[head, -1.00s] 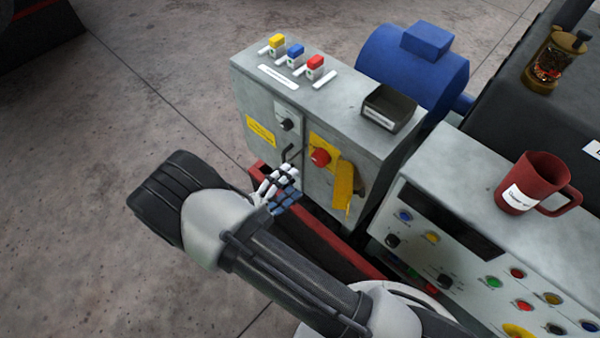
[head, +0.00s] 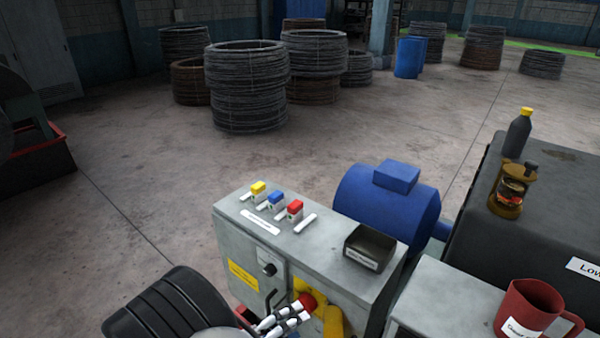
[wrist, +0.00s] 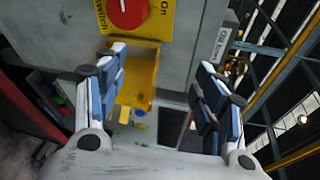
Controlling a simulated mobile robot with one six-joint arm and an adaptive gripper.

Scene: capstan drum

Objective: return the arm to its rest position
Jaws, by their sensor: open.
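My gripper (head: 290,318) is at the bottom of the head view, in front of the grey cabinet (head: 232,232). In the wrist view my gripper (wrist: 160,95) is open, with its two fingers well apart and nothing between them touching both. A red rotary switch (wrist: 128,8) on a yellow plate shows at the top of the wrist view, beyond the fingers. A yellow hasp or flap (wrist: 140,75) shows behind the left finger. The red switch also shows in the head view (head: 307,301). Most of my arm is below the head view's edge.
Yellow, blue and red padlocks (head: 276,200) and a dark tray (head: 369,247) sit on the cabinet top. A blue motor (head: 385,210) stands behind. A red mug (head: 530,308) is on the console at right. Wire coils (head: 247,90) stand far back.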

